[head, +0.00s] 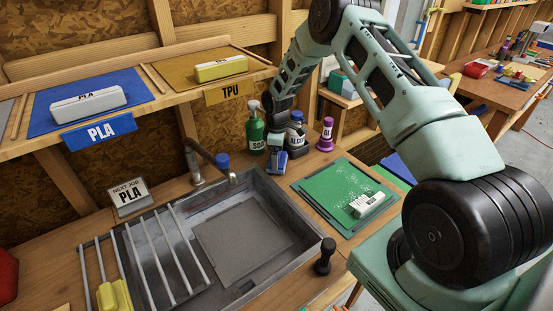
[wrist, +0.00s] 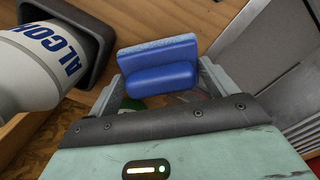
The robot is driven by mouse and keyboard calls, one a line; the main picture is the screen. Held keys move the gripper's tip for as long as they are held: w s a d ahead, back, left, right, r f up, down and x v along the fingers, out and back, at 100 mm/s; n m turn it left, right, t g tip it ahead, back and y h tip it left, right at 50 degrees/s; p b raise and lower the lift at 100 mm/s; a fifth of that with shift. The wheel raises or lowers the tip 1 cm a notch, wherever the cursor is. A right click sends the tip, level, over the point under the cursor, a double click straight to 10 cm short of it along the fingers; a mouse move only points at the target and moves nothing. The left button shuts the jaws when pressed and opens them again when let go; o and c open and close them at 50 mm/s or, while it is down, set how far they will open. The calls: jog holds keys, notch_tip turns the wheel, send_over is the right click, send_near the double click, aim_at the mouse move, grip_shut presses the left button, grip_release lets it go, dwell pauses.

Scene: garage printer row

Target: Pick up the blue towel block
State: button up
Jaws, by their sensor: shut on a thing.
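The blue towel block (wrist: 160,77) is a small blue piece with a paler, rough-looking slab along one side. In the wrist view it sits between the two fingers of my gripper (wrist: 163,82), which is shut on it. In the head view the blue block (head: 281,163) shows small below my gripper (head: 277,148), behind the sink and left of the green mat. Part of it is hidden by the fingers. I cannot tell whether it is clear of the counter.
A bottle lettered ALCO (wrist: 42,62) stands close beside my gripper in a dark holder. A green bottle (head: 256,130) and a purple bottle (head: 326,135) flank the spot. The metal sink (head: 299,221) lies in front. A white block (head: 367,204) rests on the green mat (head: 328,196).

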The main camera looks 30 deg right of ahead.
jog(key=r+b, duration=0.1)
jog(key=r, duration=0.1)
jog(key=r+b, duration=0.2)
jog(key=r, duration=0.1)
jog(key=shift+s+r, duration=0.3)
jog(key=s+b, duration=0.5)
jog(key=s, duration=1.4)
jog(key=shift+d, duration=0.3)
jog(key=shift+r, duration=0.1)
jog(key=shift+o, duration=1.3)
jog(key=shift+c, duration=0.5)
jog(key=shift+w+r, duration=0.1)
